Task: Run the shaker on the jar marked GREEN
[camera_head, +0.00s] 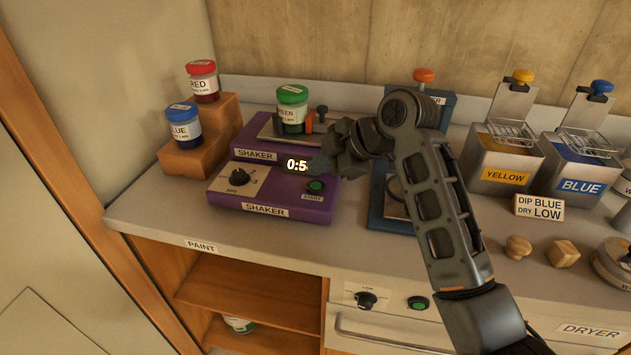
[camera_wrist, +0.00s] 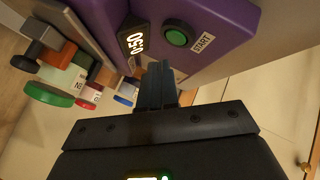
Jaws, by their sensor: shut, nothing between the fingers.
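The jar marked GREEN (camera_head: 292,112), with a green lid, stands on the platform of the purple shaker (camera_head: 268,200), beside a dark clamp knob. It also shows sideways in the wrist view (camera_wrist: 52,93). The shaker's display (camera_head: 296,165) is partly covered in the head view; in the wrist view the display (camera_wrist: 136,42) reads 0:50. The green START button (camera_head: 315,186) is on the front panel, with a black dial (camera_head: 239,178) to its left. My gripper (camera_head: 320,165) is shut and empty, close above the START button. In the wrist view the fingertips (camera_wrist: 154,68) are apart from the button (camera_wrist: 176,38).
Jars marked RED (camera_head: 203,84) and BLUE (camera_head: 184,128) stand on a wooden step left of the shaker. A blue device (camera_head: 376,200) stands right of it, behind my arm. YELLOW (camera_head: 503,162) and BLUE (camera_head: 578,168) dip tanks are farther right. The counter's front left is clear.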

